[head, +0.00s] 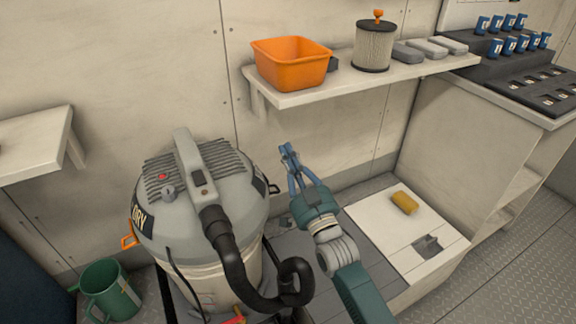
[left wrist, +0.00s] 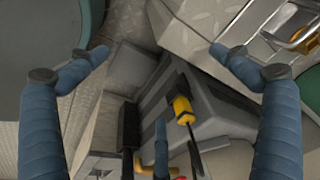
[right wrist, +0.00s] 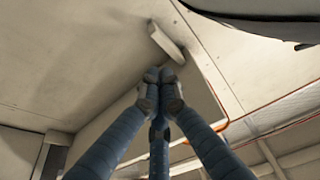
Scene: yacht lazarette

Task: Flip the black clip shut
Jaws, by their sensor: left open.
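A small black clip (head: 273,188) sticks out at the right side of the rim of a grey vacuum's lid (head: 225,168). It is too small to tell how far it stands open. An orange clip (head: 129,241) stands out from the vacuum's left side. My right gripper (head: 287,149) is raised just right of and above the black clip, apart from it. Its fingertips also show in the right wrist view (right wrist: 163,82), where they meet with nothing visible between them. My left gripper (left wrist: 158,56) is open and empty in the left wrist view and outside the head view.
A wall shelf (head: 300,97) above holds an orange bin (head: 290,65) and a filter cartridge (head: 374,47). A black hose (head: 262,290) curls before the vacuum. A green mug (head: 105,290) is at left. A yellow roll (head: 404,202) lies on a white panel (head: 385,235) at right.

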